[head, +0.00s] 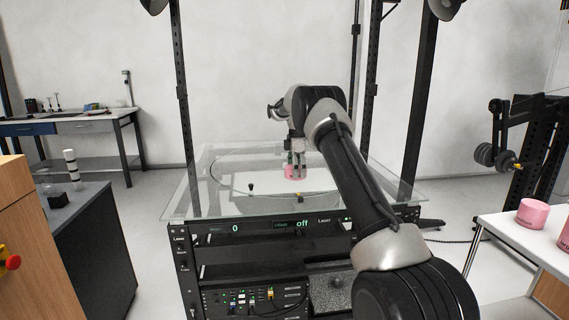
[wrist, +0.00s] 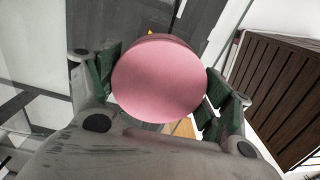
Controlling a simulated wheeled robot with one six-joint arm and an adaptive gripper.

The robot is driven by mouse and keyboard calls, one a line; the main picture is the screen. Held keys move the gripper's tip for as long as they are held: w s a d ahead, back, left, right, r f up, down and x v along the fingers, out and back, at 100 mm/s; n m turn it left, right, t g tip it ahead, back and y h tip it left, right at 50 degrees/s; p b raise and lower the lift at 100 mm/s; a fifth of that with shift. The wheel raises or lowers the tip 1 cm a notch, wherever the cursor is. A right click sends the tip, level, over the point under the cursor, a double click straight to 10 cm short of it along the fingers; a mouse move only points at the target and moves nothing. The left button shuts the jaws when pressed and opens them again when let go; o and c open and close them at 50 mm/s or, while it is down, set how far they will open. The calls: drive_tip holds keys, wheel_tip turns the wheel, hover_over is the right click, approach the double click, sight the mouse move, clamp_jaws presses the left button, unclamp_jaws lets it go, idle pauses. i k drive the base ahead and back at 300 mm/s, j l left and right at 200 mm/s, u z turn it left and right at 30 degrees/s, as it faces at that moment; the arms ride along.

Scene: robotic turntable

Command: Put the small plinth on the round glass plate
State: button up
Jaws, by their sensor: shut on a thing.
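A small pink plinth (head: 291,173) is between the fingers of my gripper (head: 297,160), over the round glass plate (head: 232,170). In the head view I cannot tell whether its underside touches the glass. In the wrist view the flat round top of the pink plinth (wrist: 160,82) fills the middle, with the green-padded fingers of my gripper (wrist: 160,92) against both sides. My gripper is shut on it. The plinth hides what lies directly beneath it.
Black posts (head: 183,100) frame the turntable stand. More pink plinths (head: 533,212) stand on the white table (head: 508,231) at right. The plate's left side looks clear.

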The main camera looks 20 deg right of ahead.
sight(286, 162)
drive_tip(key=i+l, duration=0.2)
drive_tip(key=i, duration=0.2)
drive_tip(key=i+l, duration=0.15)
drive_tip(key=i, duration=0.3)
drive_tip(key=i+l, duration=0.2)
drive_tip(key=i, duration=0.2)
